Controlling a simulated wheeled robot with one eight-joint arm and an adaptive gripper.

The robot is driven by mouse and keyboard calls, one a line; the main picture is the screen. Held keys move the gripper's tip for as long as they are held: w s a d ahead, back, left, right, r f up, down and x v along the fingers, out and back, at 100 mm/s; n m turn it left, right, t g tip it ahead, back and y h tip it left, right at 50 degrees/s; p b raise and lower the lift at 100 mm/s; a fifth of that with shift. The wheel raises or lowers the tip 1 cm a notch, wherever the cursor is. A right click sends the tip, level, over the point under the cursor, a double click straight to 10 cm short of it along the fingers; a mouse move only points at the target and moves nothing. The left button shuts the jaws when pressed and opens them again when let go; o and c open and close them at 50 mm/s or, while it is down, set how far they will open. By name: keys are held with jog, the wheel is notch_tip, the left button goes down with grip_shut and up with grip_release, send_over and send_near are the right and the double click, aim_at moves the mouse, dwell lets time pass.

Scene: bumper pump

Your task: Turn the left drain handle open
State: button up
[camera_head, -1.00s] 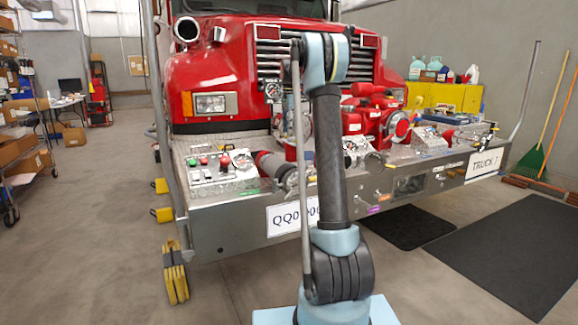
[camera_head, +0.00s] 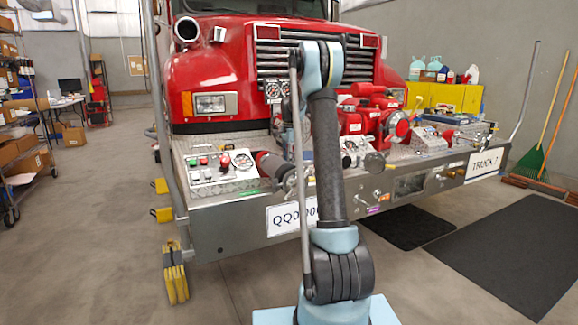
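The truck's silver front bumper (camera_head: 235,228) carries the pump panel. Small drain controls (camera_head: 377,195) with purple and orange tags show on its front face, right of my arm. I cannot tell which is the left drain handle, and part of this face is hidden behind my arm. My arm stands upright in front of the bumper, with its elbow raised before the grille. The far part of the arm drops behind the near link toward the pump area. My gripper is hidden there, so its fingers and any contact do not show.
A red pump (camera_head: 370,115) stands on the bumper deck. A control panel (camera_head: 213,168) with gauge and buttons is at left. An upright rail (camera_head: 160,120) rises at the bumper's left end. Dark mats (camera_head: 510,250) lie at right. The floor at left front is clear.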

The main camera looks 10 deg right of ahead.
jog(key=shift+f, duration=1.1)
grip_shut()
